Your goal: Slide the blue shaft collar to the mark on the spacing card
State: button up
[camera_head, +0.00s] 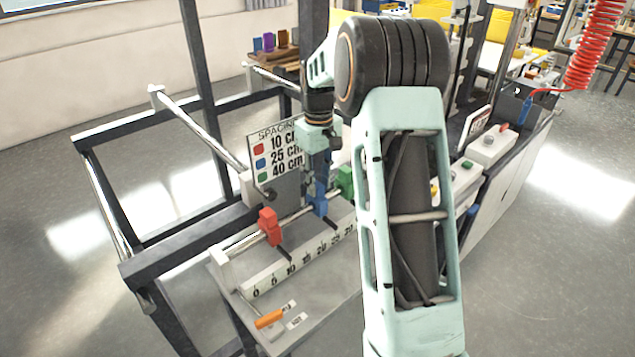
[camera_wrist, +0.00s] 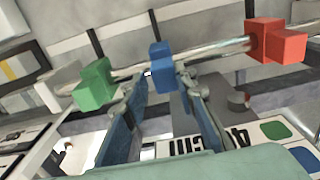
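The blue shaft collar (camera_head: 318,202) sits on a shiny rod between a red collar (camera_head: 268,226) and a green collar (camera_head: 345,182). Its dark pointer ends near the 25 label on the white scale (camera_head: 271,280); I cannot tell the exact reading. The spacing card (camera_head: 254,150) pairs red with 10 cm, blue with 25 cm and green with 40 cm. My gripper (camera_head: 319,183) is over the blue collar. In the wrist view my gripper (camera_wrist: 164,73) has its fingers apart, tips close to the lower sides of the blue collar (camera_wrist: 161,55); contact is not clear.
In the wrist view the green collar (camera_wrist: 94,85) is left and the red collar (camera_wrist: 278,41) right, both clear of the fingers. An orange-handled tool (camera_head: 270,318) lies on the bench near the scale. My forearm hides the scale's far end.

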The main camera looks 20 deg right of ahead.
notch_tip(320, 180, up, 12)
dwell(0.7)
